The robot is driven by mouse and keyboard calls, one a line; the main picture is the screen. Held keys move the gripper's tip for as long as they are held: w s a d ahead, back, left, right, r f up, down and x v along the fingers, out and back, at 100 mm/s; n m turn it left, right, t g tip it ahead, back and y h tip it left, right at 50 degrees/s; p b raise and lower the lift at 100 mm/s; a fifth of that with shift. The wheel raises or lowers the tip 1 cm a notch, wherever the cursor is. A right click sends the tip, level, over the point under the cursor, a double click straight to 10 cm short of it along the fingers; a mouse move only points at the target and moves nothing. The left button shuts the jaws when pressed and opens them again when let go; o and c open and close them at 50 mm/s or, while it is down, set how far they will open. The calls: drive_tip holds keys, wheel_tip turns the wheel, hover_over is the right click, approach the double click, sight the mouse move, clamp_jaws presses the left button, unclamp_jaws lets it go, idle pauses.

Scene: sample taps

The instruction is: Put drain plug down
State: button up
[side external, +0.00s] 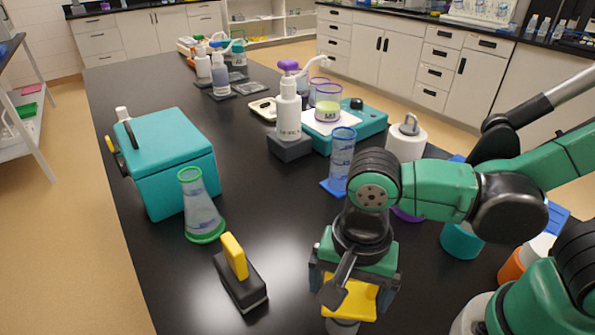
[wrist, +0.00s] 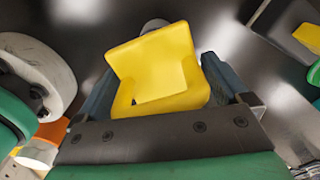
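A yellow piece with a grey round lower part, which I take as the drain plug (side external: 350,300), is between the two fingers of my gripper (side external: 354,286). In the wrist view the yellow plug (wrist: 160,72) fills the gap, with a finger close against each side of it, so my gripper (wrist: 160,92) looks shut on it. A bit of its grey lower part shows past its far edge. The plug is low over the black bench (side external: 190,300) near the bottom of the side view. Whether it touches the bench is hard to tell.
A black block with a yellow handle (side external: 235,257) lies left of my gripper. Behind it stand a green-rimmed flask (side external: 200,210) and a teal box (side external: 170,155). A blue cylinder (side external: 341,160) stands behind my wrist. Bare bench lies between the block and my gripper.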

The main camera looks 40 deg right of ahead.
sight(350, 284)
drive_tip(key=shift+r, duration=2.85)
drive_tip(key=shift+w+d, duration=0.2)
drive_tip(key=shift+d, duration=0.05)
drive_tip(key=w+d+r+n+t, duration=0.1)
drive_tip(key=w+d+n+t, duration=0.6)
drive_tip(key=d+n, duration=0.4)
drive_tip(key=shift+w+d+r, duration=0.3)
drive_tip(key=shift+w+d, duration=0.15)
drive_tip(key=shift+d, duration=0.35)
